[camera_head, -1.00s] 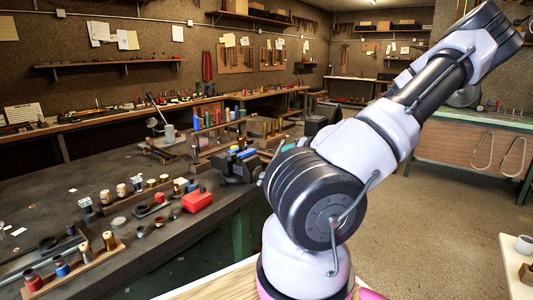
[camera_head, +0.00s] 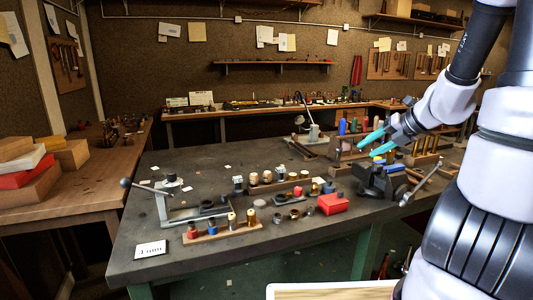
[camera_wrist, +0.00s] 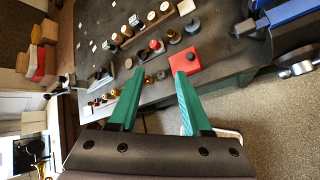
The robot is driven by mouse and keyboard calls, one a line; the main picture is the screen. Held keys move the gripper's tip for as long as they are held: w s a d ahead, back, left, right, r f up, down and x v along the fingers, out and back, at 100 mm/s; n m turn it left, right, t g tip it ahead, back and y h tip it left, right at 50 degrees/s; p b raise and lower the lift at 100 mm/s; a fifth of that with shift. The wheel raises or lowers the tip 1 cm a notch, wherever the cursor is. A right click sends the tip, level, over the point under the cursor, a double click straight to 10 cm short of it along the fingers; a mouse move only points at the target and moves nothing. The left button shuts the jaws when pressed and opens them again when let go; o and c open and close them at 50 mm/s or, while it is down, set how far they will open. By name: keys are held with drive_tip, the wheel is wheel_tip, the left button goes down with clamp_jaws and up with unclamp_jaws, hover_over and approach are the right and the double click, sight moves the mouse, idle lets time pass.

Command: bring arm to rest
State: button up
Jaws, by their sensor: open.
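My gripper (camera_head: 366,148) is at the right side of the head view, raised above the dark workbench (camera_head: 180,165) near the vise (camera_head: 376,180). Its two teal fingers are apart, with nothing between them. In the wrist view my gripper (camera_wrist: 153,82) shows its green fingers spread, with the bench beyond them. My arm comes in from the right edge of the head view and is bent.
On the bench stand a red box (camera_head: 332,203), a wooden strip with small jars (camera_head: 222,233) and a metal fixture (camera_head: 165,206). A side table (camera_head: 85,195) with stacked boxes is at left. Open floor shows at right in the wrist view (camera_wrist: 270,110).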

drive_tip(key=s+a+r+n+g+h, duration=0.2)
drive_tip(key=s+a+r+n, duration=0.6)
drive_tip(key=n, duration=1.2)
drive_tip(key=s+d+r+n+t+h, duration=0.1)
drive_tip(key=s+d+r+n+h, duration=0.1)
drive_tip(key=s+r+n, duration=0.6)
drive_tip(key=s+n, duration=0.1)
drive_tip(key=n, duration=0.5)
drive_tip(key=shift+d+t, duration=0.3)
drive_tip(key=shift+d, duration=0.05)
